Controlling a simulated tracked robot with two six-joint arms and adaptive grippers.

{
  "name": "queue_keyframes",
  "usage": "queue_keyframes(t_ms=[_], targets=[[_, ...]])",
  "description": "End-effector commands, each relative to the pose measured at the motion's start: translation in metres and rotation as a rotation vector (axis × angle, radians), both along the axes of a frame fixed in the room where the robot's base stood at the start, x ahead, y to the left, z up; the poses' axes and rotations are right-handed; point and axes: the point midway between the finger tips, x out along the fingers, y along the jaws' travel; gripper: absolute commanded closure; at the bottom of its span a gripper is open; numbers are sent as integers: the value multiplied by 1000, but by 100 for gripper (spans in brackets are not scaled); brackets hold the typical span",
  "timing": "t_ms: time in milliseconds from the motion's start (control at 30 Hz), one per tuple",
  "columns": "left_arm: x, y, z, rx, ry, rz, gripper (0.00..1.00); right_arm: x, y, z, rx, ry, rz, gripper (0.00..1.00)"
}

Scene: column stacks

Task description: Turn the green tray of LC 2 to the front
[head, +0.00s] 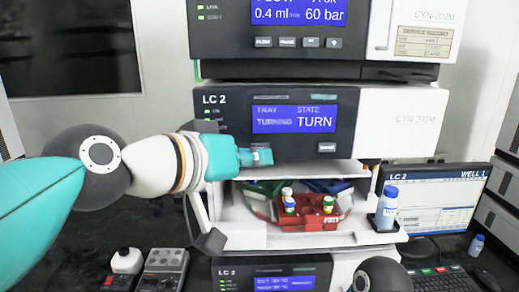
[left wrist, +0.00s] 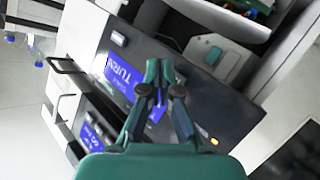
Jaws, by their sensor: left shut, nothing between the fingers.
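The LC 2 module (head: 208,130) has a blue display (head: 295,118) reading "TRAY TURNING" and "STATE TURN". Below it, in an open bay, is a carousel. A red tray (head: 308,222) with a few capped vials faces the front. The green tray (head: 264,187) is behind at left, partly hidden; a blue tray (head: 328,186) is behind at right.
A monitor (head: 430,205) stands further right. Another module is above.

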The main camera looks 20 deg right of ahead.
Motion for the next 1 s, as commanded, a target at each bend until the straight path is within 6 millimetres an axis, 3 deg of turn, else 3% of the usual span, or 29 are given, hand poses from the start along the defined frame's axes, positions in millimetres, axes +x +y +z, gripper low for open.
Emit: queue_keyframes(t_ms=[533, 1000], targets=[[-44, 12, 0, -1, -1, -2, 100, 0, 0, -11, 0, 0, 0, 60], [-48, 14, 0, 0, 0, 0, 100, 0, 0, -11, 0, 0, 0, 60]])
